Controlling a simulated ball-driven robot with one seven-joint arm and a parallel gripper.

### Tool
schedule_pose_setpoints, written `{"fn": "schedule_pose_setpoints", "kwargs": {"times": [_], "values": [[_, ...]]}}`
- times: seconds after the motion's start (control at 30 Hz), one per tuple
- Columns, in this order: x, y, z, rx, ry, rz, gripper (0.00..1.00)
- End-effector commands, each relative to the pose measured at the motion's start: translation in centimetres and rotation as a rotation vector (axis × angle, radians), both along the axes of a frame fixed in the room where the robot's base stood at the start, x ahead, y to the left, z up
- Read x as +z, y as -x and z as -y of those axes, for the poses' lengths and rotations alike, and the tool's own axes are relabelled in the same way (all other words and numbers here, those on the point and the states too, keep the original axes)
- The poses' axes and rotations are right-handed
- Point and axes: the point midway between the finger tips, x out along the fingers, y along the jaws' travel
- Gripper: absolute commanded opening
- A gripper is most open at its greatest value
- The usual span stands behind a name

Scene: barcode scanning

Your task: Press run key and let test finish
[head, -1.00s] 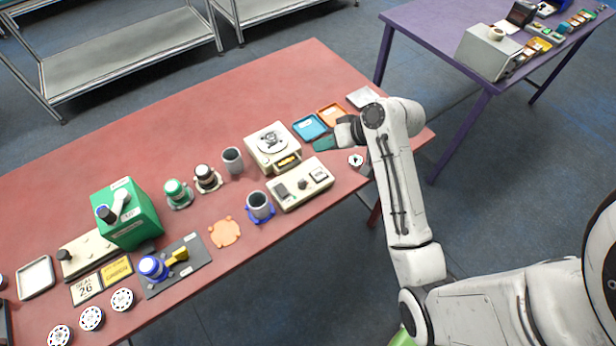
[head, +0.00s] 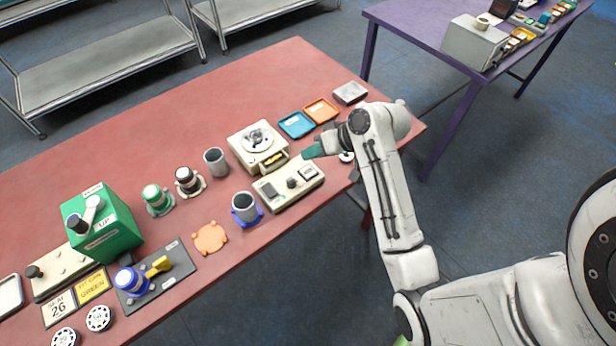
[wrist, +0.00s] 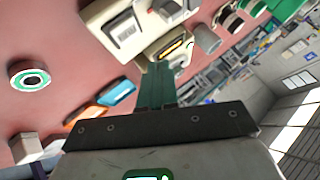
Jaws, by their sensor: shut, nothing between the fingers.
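A cream control box (head: 289,185) with a dark panel, a dark knob and a pale key patch (head: 308,173) lies near the table's front edge. I cannot read which key is the run key. Behind it stands a cream tester (head: 257,148) with a round plate on top and a yellow strip in front. My gripper (head: 308,153), with green fingers, is shut and empty beside the right end of the two boxes. In the wrist view the shut fingers (wrist: 158,72) point toward the control box (wrist: 108,28) and the tester (wrist: 150,52). Contact cannot be told.
A teal tray (head: 297,125), an orange tray (head: 320,110) and a grey block (head: 350,92) lie behind my gripper. A white disc (head: 346,157) lies beside my wrist. A blue-based cup (head: 246,208) and a grey cup (head: 216,161) stand left of the boxes.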

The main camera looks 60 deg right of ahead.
Motion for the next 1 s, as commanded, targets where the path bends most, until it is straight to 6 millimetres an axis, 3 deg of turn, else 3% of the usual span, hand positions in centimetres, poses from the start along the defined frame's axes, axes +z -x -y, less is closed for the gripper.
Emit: {"fn": "schedule_pose_setpoints", "kwargs": {"times": [0.03, 0.3, 1.0], "values": [[-1.3, 0.0, 0.0, -0.001, 0.000, 0.001, 0.00], [-3.5, 0.0, 0.0, 0.001, -0.001, 0.000, 0.00], [-3.6, -0.1, 0.0, 0.001, -0.001, 0.001, 0.00]]}}
